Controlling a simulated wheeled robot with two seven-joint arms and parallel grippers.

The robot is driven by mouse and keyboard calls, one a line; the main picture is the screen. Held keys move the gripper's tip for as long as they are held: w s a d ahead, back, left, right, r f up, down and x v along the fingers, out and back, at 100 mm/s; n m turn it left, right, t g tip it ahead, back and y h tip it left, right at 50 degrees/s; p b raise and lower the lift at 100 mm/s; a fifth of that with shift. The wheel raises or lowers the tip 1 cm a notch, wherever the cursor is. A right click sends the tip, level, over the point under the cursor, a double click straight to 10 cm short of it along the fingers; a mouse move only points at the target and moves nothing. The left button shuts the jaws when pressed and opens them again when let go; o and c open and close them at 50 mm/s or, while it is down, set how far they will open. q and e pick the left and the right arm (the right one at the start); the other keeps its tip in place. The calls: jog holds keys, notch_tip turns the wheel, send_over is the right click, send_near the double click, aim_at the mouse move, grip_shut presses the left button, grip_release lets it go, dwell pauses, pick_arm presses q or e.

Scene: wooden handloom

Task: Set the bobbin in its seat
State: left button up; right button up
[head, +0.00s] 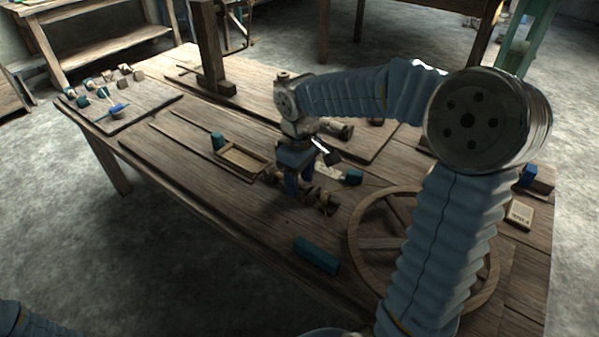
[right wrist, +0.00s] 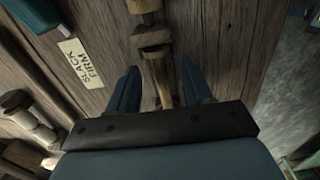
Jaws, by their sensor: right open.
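My right gripper (head: 293,187) is open and points down over the loom table. In the right wrist view its two blue fingers (right wrist: 158,92) stand on either side of a narrow wooden shaft with blocky, wider parts (right wrist: 152,38). I cannot tell whether they touch it. The same wooden pieces (head: 327,201) show beside the fingers in the head view. A turned, spool-like wooden piece (head: 338,128) lies beyond the gripper and shows at the left of the wrist view (right wrist: 22,112). I cannot tell which piece is the bobbin or where its seat is. My left gripper is out of view.
A label reading SLACK FIRM (right wrist: 82,62) lies beside the gripper. Nearby are a teal-ended piece (head: 353,176), a shallow wooden tray (head: 240,163), a teal block (head: 317,255) and a large wooden wheel (head: 368,258). A wooden post (head: 207,50) stands behind. The front-left tabletop is mostly clear.

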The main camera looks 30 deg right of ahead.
notch_tip(320, 180, up, 14)
jog(key=p, duration=0.2)
jog(key=shift+f, duration=0.15)
dwell(1.3)
